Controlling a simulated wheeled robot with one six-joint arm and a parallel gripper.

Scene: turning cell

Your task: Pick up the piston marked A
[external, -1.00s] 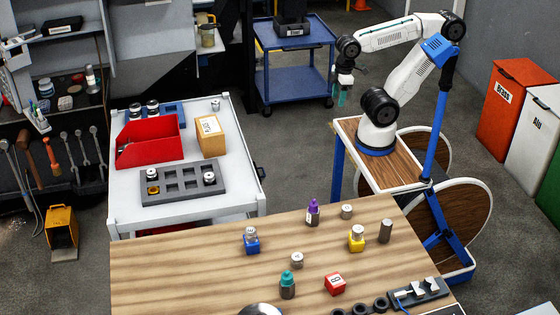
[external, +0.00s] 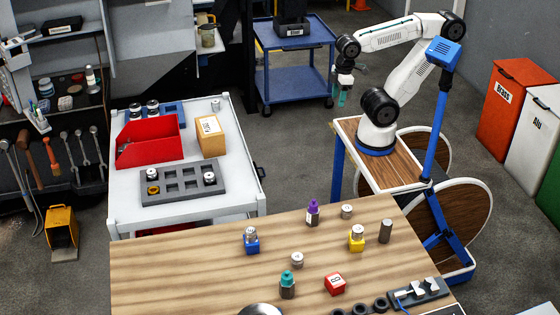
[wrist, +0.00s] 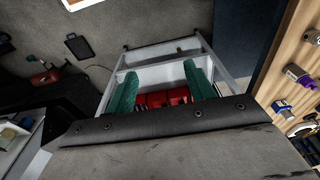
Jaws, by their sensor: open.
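Small silver cylindrical pieces that look like pistons stand on the wooden table: a rear piece (external: 347,211), a middle piece (external: 297,258), one on a blue block (external: 251,233) and one on a yellow block (external: 357,230). Similar pieces sit in the grey tray (external: 180,197) on the white cart, at its left (external: 152,174) and right (external: 209,178). Another piece (external: 216,104) stands at the cart's back corner. I cannot read which is marked A. My gripper (external: 342,98) is open and empty, high behind the table; its green fingers (wrist: 161,88) show apart in the wrist view.
The white cart (external: 235,205) also holds a red bin (external: 150,140) and a cardboard box (external: 210,136). Bottles, a red block (external: 335,284) and a dark cylinder (external: 386,231) stand on the wooden table (external: 180,265). A blue trolley (external: 291,85) stands behind my gripper.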

